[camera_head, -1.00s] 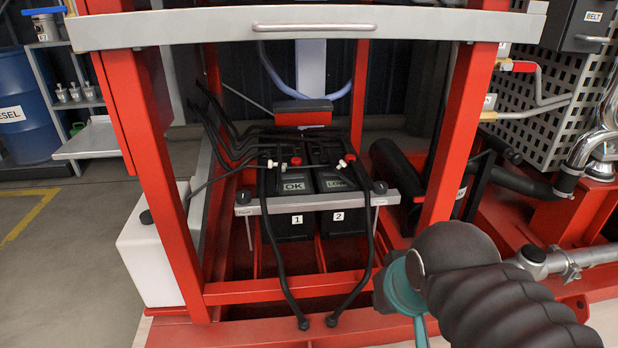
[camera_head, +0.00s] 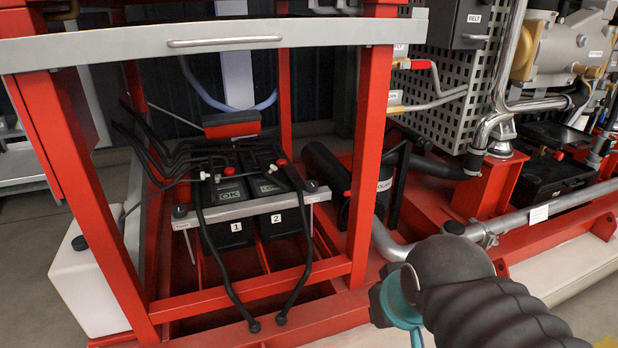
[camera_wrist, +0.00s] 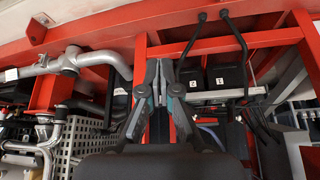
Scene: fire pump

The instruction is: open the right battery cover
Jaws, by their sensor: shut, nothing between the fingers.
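Two black batteries stand side by side inside the red frame, labelled 1 (camera_head: 228,236) and 2 (camera_head: 285,222). A grey bar crosses their front. Farther right, a black box (camera_head: 548,183) with a dark lid-like top (camera_head: 556,134) sits on the red base; I cannot tell whether this is the right battery cover. The wrist view is upside down and shows battery 1 (camera_wrist: 225,76) and battery 2 (camera_wrist: 190,76). My gripper (camera_wrist: 159,66) is shut and empty, apart from the batteries. In the head view my arm shows at lower right, and the fingertips cannot be made out.
The red frame posts (camera_head: 367,150) and the grey top beam with a handle (camera_head: 225,42) stand around the batteries. A grey pipe (camera_head: 545,208) runs along the right. A perforated panel (camera_head: 445,100) and a red pedestal (camera_head: 480,195) stand between the batteries and the black box.

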